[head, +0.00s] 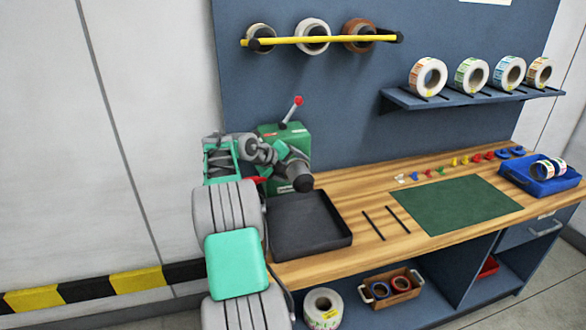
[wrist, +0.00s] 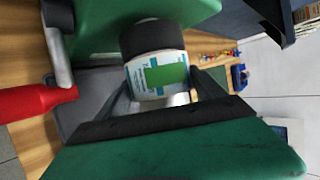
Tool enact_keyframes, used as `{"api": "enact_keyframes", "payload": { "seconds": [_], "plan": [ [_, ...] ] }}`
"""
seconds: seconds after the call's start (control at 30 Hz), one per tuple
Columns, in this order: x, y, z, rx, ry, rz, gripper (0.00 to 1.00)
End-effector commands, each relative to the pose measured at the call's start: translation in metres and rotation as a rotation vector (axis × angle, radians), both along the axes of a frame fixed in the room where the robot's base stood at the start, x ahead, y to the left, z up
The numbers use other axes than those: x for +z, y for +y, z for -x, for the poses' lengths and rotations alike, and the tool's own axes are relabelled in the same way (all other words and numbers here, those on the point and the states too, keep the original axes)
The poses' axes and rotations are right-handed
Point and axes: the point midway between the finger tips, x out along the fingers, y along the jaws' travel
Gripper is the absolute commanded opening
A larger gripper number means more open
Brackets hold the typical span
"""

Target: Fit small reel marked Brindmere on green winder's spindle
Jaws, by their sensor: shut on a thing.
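The green winder (head: 296,146) stands at the left end of the bench, with a red-knobbed lever on top. Its green body (wrist: 95,30) fills the upper wrist view. My gripper (wrist: 162,88) is shut on a small reel (wrist: 158,76) with white, green and blue labels; its name is not readable. A dark round part (wrist: 150,38) lies right at the reel's far side in the wrist view. I cannot tell whether the reel is around the spindle, which is hidden. My arm covers part of the winder in the head view, hiding the held reel.
A red handle (wrist: 38,103) is left of my gripper. A black tray (head: 308,224) lies in front of the winder. A green mat (head: 455,205) and a blue bin (head: 541,182) are farther right. Reels fill the wall shelf (head: 470,96) and hang on a yellow bar (head: 290,42).

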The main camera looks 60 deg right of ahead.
Motion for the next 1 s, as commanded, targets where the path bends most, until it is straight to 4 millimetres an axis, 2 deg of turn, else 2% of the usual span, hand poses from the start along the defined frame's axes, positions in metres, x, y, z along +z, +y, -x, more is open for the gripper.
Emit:
{"api": "enact_keyframes", "payload": {
  "seconds": [0.07, 0.1, 0.33, 0.87, 1.0],
  "plan": [
    [-0.0002, 0.0000, 0.0002, 0.000, 0.000, 0.000, 0.38],
    [-0.0002, 0.0000, 0.0002, 0.000, 0.000, 0.000, 0.80],
    [-0.0001, 0.0001, 0.0001, 0.000, 0.000, 0.000, 0.99],
    [0.0000, 0.0004, -0.0002, 0.000, 0.000, 0.000, 1.00],
    [0.0063, 0.0048, -0.0054, 0.002, -0.001, 0.000, 1.00]
  ]
}}
